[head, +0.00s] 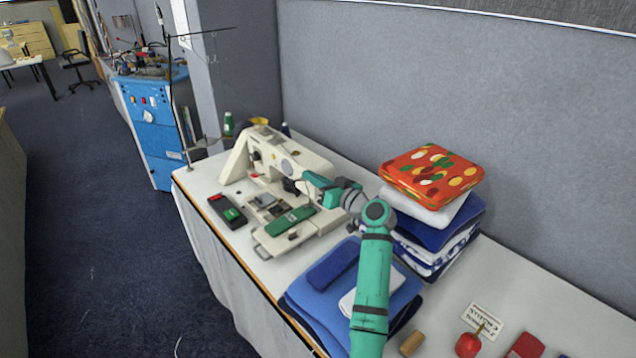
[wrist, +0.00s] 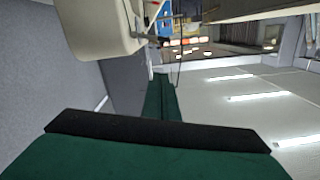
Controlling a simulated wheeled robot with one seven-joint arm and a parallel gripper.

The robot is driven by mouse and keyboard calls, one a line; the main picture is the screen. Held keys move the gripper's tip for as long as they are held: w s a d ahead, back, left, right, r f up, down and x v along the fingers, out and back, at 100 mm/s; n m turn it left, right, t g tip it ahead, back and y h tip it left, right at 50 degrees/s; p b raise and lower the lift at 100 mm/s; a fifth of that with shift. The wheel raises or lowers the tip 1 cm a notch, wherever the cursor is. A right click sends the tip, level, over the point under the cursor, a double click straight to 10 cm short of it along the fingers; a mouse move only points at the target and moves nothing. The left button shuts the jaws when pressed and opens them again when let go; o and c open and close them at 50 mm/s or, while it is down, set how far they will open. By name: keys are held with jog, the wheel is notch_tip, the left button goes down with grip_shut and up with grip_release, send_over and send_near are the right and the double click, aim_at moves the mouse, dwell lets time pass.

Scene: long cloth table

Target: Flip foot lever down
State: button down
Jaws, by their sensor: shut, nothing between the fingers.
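A cream sewing machine (head: 310,160) stands at the far end of the white table. My gripper (head: 290,186) is shut and empty, close to the machine's head on the near side. Whether it touches the machine cannot be told. In the wrist view, my gripper (wrist: 160,98) shows as green and black parts, with the machine's cream body (wrist: 95,28) just above. The foot lever cannot be made out in either view; it may be hidden behind my gripper or the machine's head.
A green plate (head: 290,221) lies on the machine's bed. A dark tray (head: 229,212) sits left of it. Folded blue cloths (head: 315,300) and a tall cloth stack (head: 462,215) flank my arm.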

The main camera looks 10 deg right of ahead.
aim_at(297, 180)
jog(key=w+a+f, duration=0.4)
dwell(0.8)
jog(key=shift+d+f, duration=0.1)
jog(key=shift+f, duration=0.05)
